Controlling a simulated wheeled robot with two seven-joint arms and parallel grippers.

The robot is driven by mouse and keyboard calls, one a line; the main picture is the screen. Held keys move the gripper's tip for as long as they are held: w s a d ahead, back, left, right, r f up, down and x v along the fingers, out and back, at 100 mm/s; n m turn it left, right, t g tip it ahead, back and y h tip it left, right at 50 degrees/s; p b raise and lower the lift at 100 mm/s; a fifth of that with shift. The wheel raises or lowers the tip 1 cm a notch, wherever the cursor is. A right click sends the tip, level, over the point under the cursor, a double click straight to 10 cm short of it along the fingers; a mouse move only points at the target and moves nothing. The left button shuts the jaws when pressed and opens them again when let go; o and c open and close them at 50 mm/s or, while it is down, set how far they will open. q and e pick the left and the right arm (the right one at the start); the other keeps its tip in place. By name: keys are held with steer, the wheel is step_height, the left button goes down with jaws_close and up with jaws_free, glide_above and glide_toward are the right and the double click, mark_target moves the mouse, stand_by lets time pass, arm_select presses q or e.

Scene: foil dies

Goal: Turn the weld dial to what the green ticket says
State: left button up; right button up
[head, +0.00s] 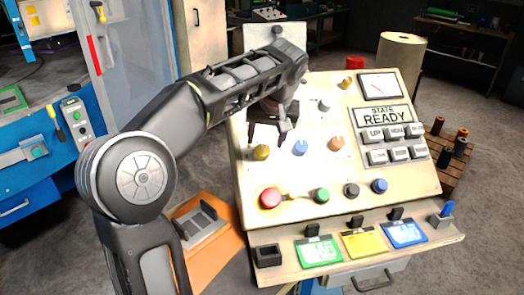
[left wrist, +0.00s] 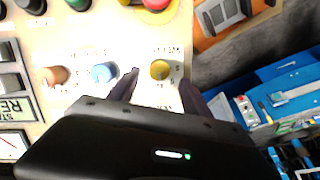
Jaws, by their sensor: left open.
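The weld dial is a yellow knob (head: 261,152) at the left of the middle row on the cream panel. In the left wrist view the yellow knob (left wrist: 160,69) lies between my fingertips, with lettering beside it that looks like "WELD". My left gripper (head: 268,134) is open in front of the panel; its fingers (left wrist: 160,82) straddle the knob with gaps. I cannot tell how deep they reach. The green ticket (head: 320,252) stands on the front ledge, clipped by a black holder; its digits are too blurred to read surely. My right gripper is out of view.
A blue knob (head: 300,148) and a copper knob (head: 336,144) sit right of the yellow one. Below are a red button (head: 270,198) and several small knobs. Yellow (head: 363,243) and blue (head: 404,234) tickets stand beside the green one. An orange board (head: 225,215) lies left of the panel.

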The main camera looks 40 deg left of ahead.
mark_target(262, 151)
arm_select(q)
steer(key=p+x, duration=0.1)
steer(key=x, duration=0.6)
steer(key=shift+c, duration=0.3)
jaws_close()
